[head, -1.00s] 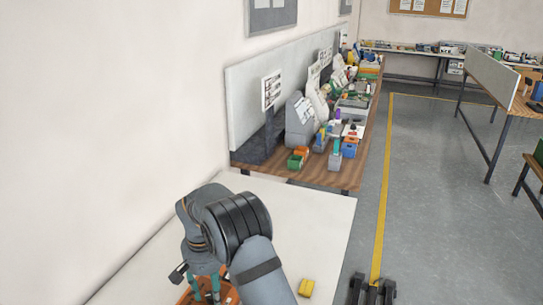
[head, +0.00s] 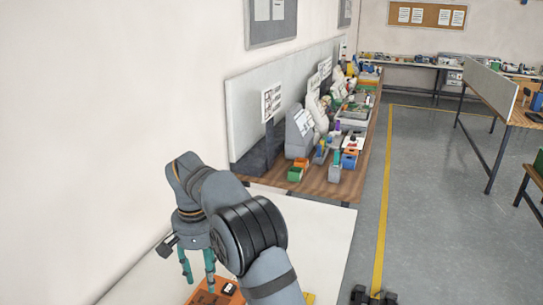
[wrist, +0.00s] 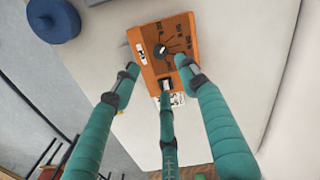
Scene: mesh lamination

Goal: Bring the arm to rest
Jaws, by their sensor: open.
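My gripper (head: 198,280) hangs from my bent arm at the lower left of the head view, its teal fingers pointing down. The fingers are spread and nothing is between them. An orange panel (head: 222,298) with dark parts lies on the pale table top (head: 325,225) below the gripper, cut by the bottom edge of the head view. In the wrist view the orange panel (wrist: 178,32) shows whole beyond the fingertips, with a black knob and dark markings. The fingers look clear of it.
A white wall (head: 110,110) runs close along the left of my arm. A wooden workbench (head: 335,188) with several bins and tools stands past the table. A yellow block (head: 310,298) lies partly hidden behind my arm. Open floor (head: 430,220) is at the right.

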